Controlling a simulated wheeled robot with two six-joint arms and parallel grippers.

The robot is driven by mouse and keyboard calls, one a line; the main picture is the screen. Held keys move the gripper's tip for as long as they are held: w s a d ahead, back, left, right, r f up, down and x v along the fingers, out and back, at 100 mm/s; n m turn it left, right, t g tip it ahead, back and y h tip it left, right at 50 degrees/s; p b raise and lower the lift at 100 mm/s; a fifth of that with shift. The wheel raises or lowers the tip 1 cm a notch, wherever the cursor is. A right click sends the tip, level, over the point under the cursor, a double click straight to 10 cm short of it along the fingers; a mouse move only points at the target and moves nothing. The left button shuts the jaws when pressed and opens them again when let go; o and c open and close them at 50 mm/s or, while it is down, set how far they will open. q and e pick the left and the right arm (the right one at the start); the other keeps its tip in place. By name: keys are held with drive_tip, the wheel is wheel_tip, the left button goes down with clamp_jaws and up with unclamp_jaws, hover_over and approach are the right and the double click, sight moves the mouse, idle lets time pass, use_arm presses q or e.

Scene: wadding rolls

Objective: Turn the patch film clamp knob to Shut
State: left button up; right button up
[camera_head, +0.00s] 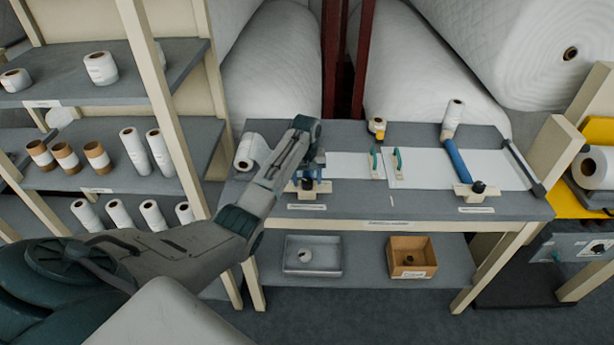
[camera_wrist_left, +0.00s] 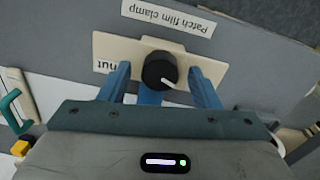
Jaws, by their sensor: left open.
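The patch film clamp knob (camera_wrist_left: 158,70) is round and black with a white pointer line, on a cream plate (camera_wrist_left: 118,48) in the left wrist view. The line points to the lower right of that picture, away from the partly hidden, upside-down word at the plate's left end. A label (camera_wrist_left: 168,17) above reads "Patch film clamp", upside down. My left gripper (camera_wrist_left: 160,80) is open, its blue fingers on either side of the knob, with a gap visible at each side. In the head view the left gripper (camera_head: 311,170) is over the knob's plate and largely hides the knob.
A similar black knob (camera_head: 478,187) stands on the right of the bench (camera_head: 420,205), beside a blue bar (camera_head: 457,160). Green-handled tools (camera_head: 397,160) lie on white sheets. A grey tray (camera_head: 290,268) and a cardboard box (camera_head: 395,262) sit on the lower shelf. Shelves of rolls stand left.

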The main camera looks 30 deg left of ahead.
use_arm(q)
drive_tip(key=shift+f, duration=0.1)
drive_tip(key=c, duration=1)
